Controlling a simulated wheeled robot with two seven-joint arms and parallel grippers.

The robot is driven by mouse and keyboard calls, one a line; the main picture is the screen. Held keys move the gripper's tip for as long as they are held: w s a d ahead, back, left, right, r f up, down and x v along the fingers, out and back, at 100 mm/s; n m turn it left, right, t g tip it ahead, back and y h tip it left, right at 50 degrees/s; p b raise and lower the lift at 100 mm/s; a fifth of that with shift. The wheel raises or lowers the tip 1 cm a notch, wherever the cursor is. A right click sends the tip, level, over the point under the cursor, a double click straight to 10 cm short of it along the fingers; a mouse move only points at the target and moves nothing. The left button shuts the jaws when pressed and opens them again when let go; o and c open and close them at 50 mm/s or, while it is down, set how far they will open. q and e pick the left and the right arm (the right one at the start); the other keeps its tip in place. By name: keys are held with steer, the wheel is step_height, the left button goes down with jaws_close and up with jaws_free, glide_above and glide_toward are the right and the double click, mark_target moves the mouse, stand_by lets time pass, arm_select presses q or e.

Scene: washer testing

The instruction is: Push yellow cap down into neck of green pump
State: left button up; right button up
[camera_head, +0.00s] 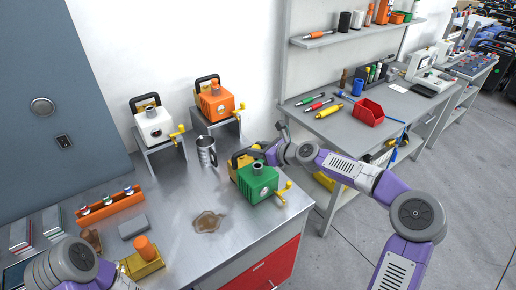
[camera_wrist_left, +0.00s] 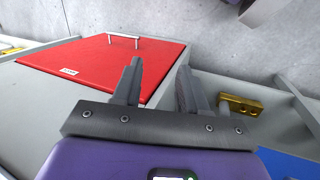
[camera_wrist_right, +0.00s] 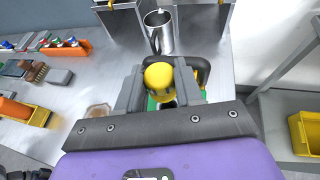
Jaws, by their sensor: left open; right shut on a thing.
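The green pump (camera_head: 258,184) stands on the metal bench near its right front edge, with a yellow spigot at its right side. My right gripper (camera_wrist_right: 160,88) reaches in from the right, behind and over the pump. It is shut on the yellow cap (camera_wrist_right: 158,75), seen between its fingers in the right wrist view. Green pump body and a dark round part, perhaps the neck, show just below the cap; I cannot tell whether they touch. My left gripper (camera_wrist_left: 158,82) is open and empty, with a red drawer front (camera_wrist_left: 105,62) beyond it.
White (camera_head: 154,124) and orange (camera_head: 214,103) pumps stand on metal stands behind. A steel mug (camera_head: 206,152) is left of the green pump. A brown puddle (camera_head: 208,222) lies in front of the mug. An orange rack (camera_head: 110,207) and a yellow block (camera_head: 143,266) are at the left.

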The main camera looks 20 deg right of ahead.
steer(key=shift+f+b, duration=0.5)
steer(key=shift+f, duration=0.3)
steer(key=shift+s+d, duration=0.2)
steer(key=shift+s, duration=0.05)
